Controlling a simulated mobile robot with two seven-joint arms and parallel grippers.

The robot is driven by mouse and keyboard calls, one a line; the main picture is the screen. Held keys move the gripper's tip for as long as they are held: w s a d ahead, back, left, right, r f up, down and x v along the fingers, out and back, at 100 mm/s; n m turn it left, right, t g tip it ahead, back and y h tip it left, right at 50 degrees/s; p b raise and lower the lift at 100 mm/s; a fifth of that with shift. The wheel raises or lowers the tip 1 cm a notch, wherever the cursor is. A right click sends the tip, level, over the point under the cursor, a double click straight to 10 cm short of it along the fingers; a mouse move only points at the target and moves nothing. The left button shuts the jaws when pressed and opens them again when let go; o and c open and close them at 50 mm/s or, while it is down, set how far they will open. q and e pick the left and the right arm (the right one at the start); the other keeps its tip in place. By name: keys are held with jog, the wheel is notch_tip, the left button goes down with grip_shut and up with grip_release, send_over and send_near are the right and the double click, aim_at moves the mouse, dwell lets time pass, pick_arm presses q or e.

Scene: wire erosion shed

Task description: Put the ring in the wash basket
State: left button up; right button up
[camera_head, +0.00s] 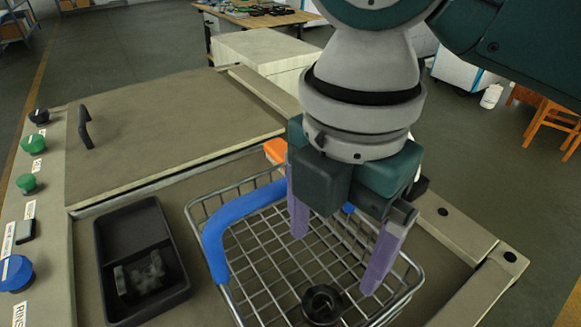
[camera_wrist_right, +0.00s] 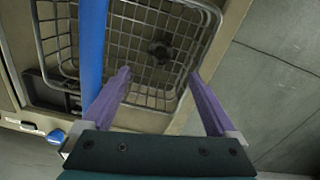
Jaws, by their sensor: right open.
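The dark ring (camera_head: 323,303) lies on the wire floor of the wash basket (camera_head: 415,292), near the front side in the head view. It also shows in the right wrist view as a dark round shape (camera_wrist_right: 160,52). The basket is a metal mesh tray with a blue handle (camera_head: 215,252) across it. My right gripper (camera_head: 335,262) is open and empty, above the basket, with its purple fingers pointing down and apart from the ring. It also shows in the right wrist view (camera_wrist_right: 158,76). My left gripper is out of view.
A black tray (camera_head: 103,255) with grey metal parts stands left of the basket. A panel with green, black and blue knobs (camera_head: 18,272) runs along the left edge. A closed lid with a black handle (camera_head: 85,127) lies behind. An orange object (camera_head: 275,150) is by the basket's back.

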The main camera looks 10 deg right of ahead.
jog(key=s+a+f+m+t+y, duration=0.25)
jog(key=s+a+m, duration=0.2)
jog(key=m, duration=0.45)
jog(key=s+d+m+h, duration=0.1)
jog(key=s+d+m, duration=0.3)
jog(key=d+m, duration=0.2)
jog(key=s+d+m+t+h, duration=0.1)
jog(key=s+d+m, duration=0.3)
jog(key=d+m, duration=0.3)
jog(key=shift+d+f, duration=0.25)
jog(key=shift+d, duration=0.1)
